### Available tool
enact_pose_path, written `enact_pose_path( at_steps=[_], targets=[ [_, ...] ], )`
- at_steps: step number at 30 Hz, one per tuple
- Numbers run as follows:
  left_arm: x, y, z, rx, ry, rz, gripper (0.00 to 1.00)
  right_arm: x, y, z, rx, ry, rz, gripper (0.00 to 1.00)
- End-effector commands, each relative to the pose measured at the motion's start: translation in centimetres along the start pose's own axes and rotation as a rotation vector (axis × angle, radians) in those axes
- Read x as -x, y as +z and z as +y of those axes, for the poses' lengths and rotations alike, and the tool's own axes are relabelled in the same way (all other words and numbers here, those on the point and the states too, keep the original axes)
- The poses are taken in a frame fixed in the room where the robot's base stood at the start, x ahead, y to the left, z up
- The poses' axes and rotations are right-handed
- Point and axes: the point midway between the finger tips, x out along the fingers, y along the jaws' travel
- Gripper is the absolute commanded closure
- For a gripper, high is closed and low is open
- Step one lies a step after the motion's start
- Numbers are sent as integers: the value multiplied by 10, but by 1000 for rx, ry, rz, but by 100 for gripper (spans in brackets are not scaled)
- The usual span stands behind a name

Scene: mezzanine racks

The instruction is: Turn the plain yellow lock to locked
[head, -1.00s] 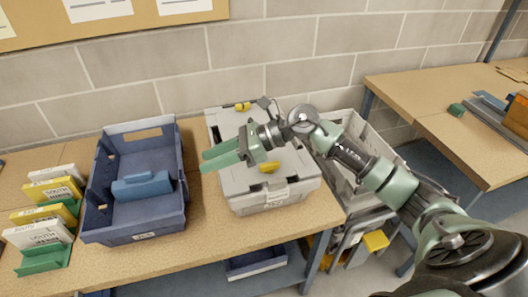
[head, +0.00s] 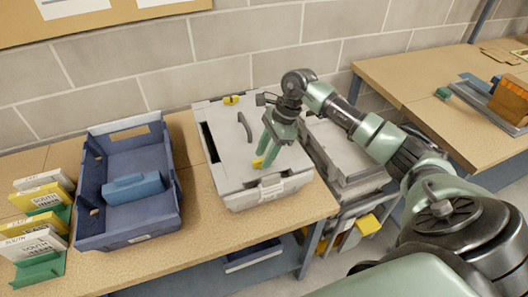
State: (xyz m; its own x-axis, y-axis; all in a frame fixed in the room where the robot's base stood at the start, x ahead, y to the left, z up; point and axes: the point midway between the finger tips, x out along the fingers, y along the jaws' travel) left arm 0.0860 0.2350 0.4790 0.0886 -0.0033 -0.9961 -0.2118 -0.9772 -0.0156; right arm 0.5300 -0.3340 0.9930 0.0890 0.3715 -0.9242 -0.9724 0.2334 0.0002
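A grey lidded case (head: 225,165) stands on the workbench and has two yellow locks. The front yellow lock (head: 257,163) is on the lid near its front edge. The back yellow lock (head: 231,100) is at the far edge; a dark piece lies beside it in the earlier picture. I cannot tell from the markings which one is plain. My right gripper (head: 264,158) points down at the front lock, with its two green fingers apart and their tips right at it. The fingers partly hide this lock; whether they touch it is unclear. My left gripper is out of view.
A blue bin (head: 92,218) holding a blue block (head: 133,187) stands left of the case. Labelled boxes in a green rack (head: 40,270) are at far left. A grey crate (head: 345,160) is close on the case's right. Another workbench (head: 410,82) is at right.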

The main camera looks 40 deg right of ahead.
Motion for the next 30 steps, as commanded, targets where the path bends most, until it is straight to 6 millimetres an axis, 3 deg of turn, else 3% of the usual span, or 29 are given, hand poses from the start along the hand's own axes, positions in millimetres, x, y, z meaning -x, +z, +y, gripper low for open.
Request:
enact_pose_path(
  at_steps=[10, 11, 15, 30],
  targets=[
    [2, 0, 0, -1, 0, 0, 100, -8, 0, 0, 0, 0, 0, 64],
    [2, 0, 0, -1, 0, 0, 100, -8, 0, 0, 0, 0, 0, 66],
    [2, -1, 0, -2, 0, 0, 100, -8, 0, 0, 0, 0, 0, 100],
    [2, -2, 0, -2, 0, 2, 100, -7, 0, 0, 0, -1, -1, 100]
  ],
)
